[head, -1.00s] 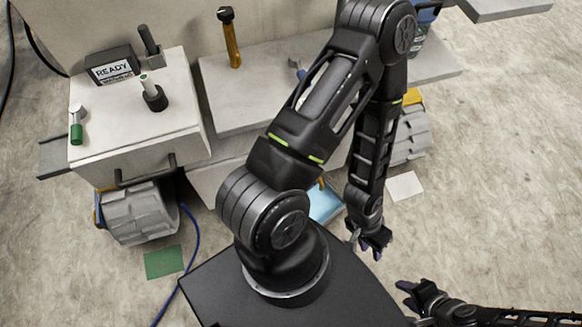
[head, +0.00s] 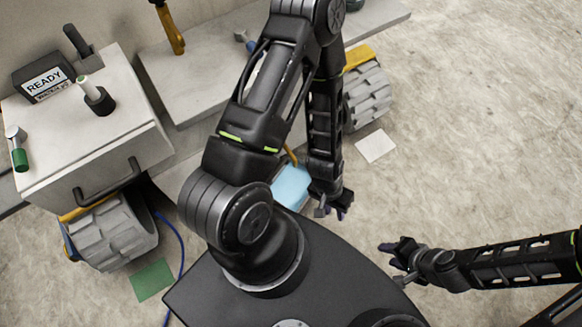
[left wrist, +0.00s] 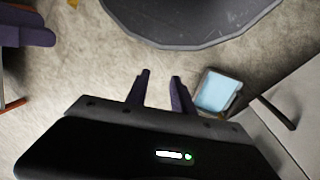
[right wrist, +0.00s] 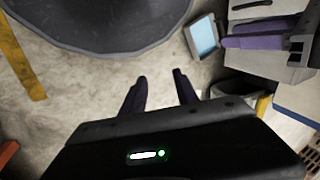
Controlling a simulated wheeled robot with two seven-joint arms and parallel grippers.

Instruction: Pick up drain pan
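The drain pan looks to be the light blue shallow pan (head: 292,187) on the floor, partly hidden behind my left arm in the head view. It shows with a grey rim in the left wrist view (left wrist: 215,92) and in the right wrist view (right wrist: 204,37). My left gripper (head: 332,211) hangs just right of the pan, empty, with its fingers apart (left wrist: 160,75). My right gripper (head: 389,264) is further right, past the left one, also empty with fingers apart (right wrist: 160,76). Neither gripper touches the pan.
A grey cabinet (head: 85,140) with a dark handle stands at the left, carrying a READY display (head: 44,82). A grey bench (head: 200,80) runs behind the pan. A green sheet (head: 152,280), a white sheet (head: 376,146) and a blue cable (head: 168,225) lie on the floor.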

